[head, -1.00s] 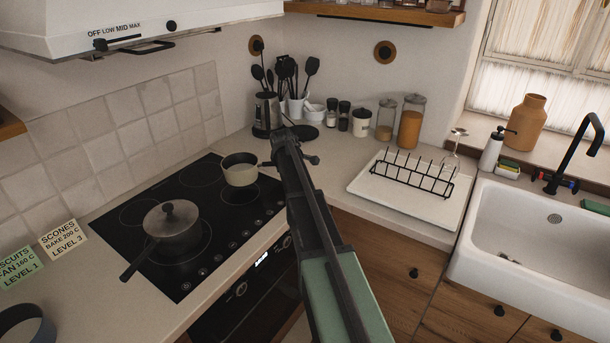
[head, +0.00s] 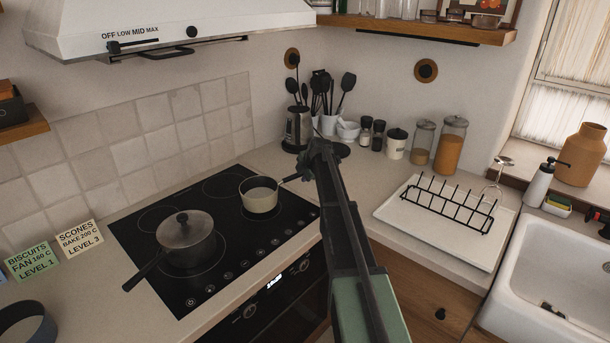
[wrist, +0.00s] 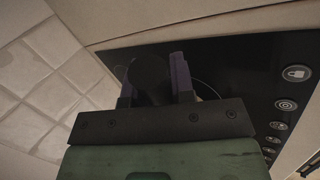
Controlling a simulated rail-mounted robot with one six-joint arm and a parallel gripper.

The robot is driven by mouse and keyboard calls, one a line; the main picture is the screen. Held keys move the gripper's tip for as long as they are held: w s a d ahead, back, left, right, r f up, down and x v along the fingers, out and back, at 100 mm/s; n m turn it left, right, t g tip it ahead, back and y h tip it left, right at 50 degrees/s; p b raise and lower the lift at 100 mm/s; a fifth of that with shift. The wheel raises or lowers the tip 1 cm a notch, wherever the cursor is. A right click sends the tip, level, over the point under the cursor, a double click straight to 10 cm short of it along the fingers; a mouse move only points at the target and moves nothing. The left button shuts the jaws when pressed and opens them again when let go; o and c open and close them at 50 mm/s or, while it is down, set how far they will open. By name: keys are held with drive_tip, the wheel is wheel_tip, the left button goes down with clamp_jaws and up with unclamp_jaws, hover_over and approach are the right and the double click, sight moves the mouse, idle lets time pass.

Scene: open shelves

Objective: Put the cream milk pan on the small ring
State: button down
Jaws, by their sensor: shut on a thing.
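The cream milk pan (head: 260,195) is upright over the front right part of the black hob in the head view. Part of a ring outline (head: 284,211) shows around its base; the pan covers most of it. I cannot tell whether the pan's base touches the glass. My gripper (head: 307,174) is right of the pan, shut on its dark handle (head: 289,180). In the wrist view a dark rounded shape, likely the handle, sits between the two purple fingers of my gripper (wrist: 153,80).
A grey lidded pot (head: 186,240) stands on the front left ring of the hob (head: 195,300), its handle pointing to the front left. The back rings are bare. A utensil holder (head: 298,128) and jars stand behind my arm. A dish rack (head: 447,205) is at the right.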

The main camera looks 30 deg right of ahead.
drive_tip(key=shift+f+b, duration=0.5)
drive_tip(key=shift+f, duration=0.45)
drive_tip(key=shift+r, duration=0.1)
drive_tip(key=c, duration=0.9)
unclamp_jaws()
drive_tip(key=p+v, duration=0.9)
drive_tip(key=v, duration=0.1)
drive_tip(key=shift+s+r, duration=0.25)
drive_tip(key=shift+s, duration=0.05)
